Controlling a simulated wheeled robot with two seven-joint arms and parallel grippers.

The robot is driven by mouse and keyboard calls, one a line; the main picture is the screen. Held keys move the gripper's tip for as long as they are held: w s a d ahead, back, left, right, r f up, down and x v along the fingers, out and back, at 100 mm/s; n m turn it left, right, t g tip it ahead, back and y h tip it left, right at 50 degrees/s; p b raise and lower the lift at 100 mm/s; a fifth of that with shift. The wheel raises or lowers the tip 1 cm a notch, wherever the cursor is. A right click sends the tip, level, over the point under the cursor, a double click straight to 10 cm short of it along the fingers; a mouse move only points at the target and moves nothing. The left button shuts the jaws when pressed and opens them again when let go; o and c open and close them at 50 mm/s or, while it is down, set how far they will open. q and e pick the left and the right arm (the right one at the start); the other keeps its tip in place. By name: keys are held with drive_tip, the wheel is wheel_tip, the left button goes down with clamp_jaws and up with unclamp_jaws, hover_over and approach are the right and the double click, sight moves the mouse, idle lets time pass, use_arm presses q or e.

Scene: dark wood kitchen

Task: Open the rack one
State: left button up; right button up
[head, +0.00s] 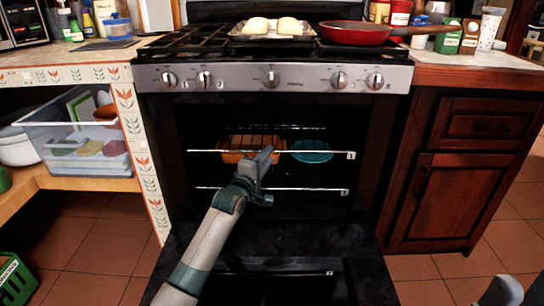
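The oven (272,80) has its door (280,250) folded down and open. Inside, the upper rack, rack one (318,153), shows as a thin bright front bar with a small "1" tag at its right end. An orange-brown slatted dish (232,146) and a teal round dish (311,152) are at its level. A lower rack (310,190) carries another tag. My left gripper (268,155) reaches up to the middle of rack one's front bar and overlaps it. Whether its fingers are closed around the bar cannot be told. Only a pale part of my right arm shows at lower right.
On the stove top are a tray with bread (272,30) and a red pan (352,33). A clear bin (75,140) sits on the open shelf at left. A dark wood cabinet (465,175) stands at right. A green crate (14,280) is at lower left.

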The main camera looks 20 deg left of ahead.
use_arm(q)
drive_tip(key=shift+w+d+b, duration=0.2)
drive_tip(key=shift+w+b, duration=0.4)
drive_tip(key=shift+w, duration=1.5)
clamp_jaws()
